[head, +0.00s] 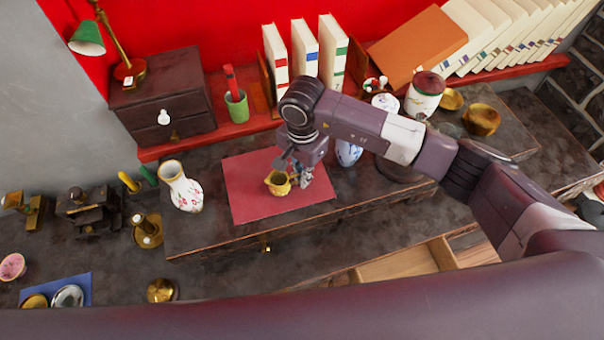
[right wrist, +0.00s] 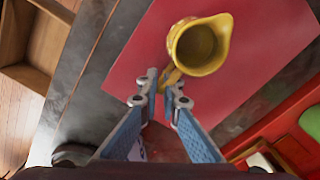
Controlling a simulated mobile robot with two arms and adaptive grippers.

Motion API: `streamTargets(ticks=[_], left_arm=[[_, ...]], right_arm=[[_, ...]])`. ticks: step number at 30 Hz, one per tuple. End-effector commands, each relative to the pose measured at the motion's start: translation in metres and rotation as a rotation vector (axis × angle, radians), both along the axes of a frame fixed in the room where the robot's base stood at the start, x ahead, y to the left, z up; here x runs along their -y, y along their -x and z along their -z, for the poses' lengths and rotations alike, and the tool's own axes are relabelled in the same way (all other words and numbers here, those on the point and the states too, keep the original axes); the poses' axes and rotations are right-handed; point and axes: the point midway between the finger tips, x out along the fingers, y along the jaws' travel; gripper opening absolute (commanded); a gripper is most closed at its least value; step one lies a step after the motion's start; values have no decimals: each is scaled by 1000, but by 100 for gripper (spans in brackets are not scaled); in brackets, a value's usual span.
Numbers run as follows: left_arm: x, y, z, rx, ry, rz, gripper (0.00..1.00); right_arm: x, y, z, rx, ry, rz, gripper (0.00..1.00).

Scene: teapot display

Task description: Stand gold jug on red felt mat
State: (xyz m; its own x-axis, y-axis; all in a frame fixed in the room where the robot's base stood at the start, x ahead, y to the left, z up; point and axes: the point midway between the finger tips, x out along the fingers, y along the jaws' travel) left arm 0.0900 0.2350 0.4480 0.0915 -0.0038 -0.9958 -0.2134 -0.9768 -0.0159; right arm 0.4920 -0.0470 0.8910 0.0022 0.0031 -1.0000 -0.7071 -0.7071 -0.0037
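The gold jug (head: 278,184) is over the middle of the red felt mat (head: 243,196) in the head view and looks upright. In the right wrist view the jug (right wrist: 198,45) shows its open mouth, with the red mat (right wrist: 130,50) behind it. I cannot tell whether its base touches the mat. My right gripper (head: 298,176) is at the jug's right side. In the right wrist view its fingertips (right wrist: 166,84) are close together on the jug's handle. The lower handle is partly hidden by the fingers. My left gripper is out of view.
A floral white vase (head: 181,187) stands left of the mat. A blue and white vase (head: 348,152) is to its right, partly behind my arm. A green cup (head: 236,107) and books (head: 304,47) stand on the red shelf behind. An open drawer (head: 405,262) is at the front right.

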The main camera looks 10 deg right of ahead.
Motion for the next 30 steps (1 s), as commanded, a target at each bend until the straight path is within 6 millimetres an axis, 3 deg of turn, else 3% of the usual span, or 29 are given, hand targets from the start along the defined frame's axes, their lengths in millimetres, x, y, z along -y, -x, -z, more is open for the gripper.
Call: streamTargets(ticks=[7,8,12,22,26,30], left_arm=[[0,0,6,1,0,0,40],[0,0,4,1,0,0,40],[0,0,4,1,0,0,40],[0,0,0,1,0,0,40],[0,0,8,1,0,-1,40],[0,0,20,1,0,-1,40]], right_arm=[[0,-1,4,1,0,0,0],[0,0,2,1,0,0,8],[0,0,2,0,0,1,22],[0,0,-1,0,0,1,22],[0,-2,-12,5,-1,1,22],[0,-2,-41,7,-1,-1,22]])
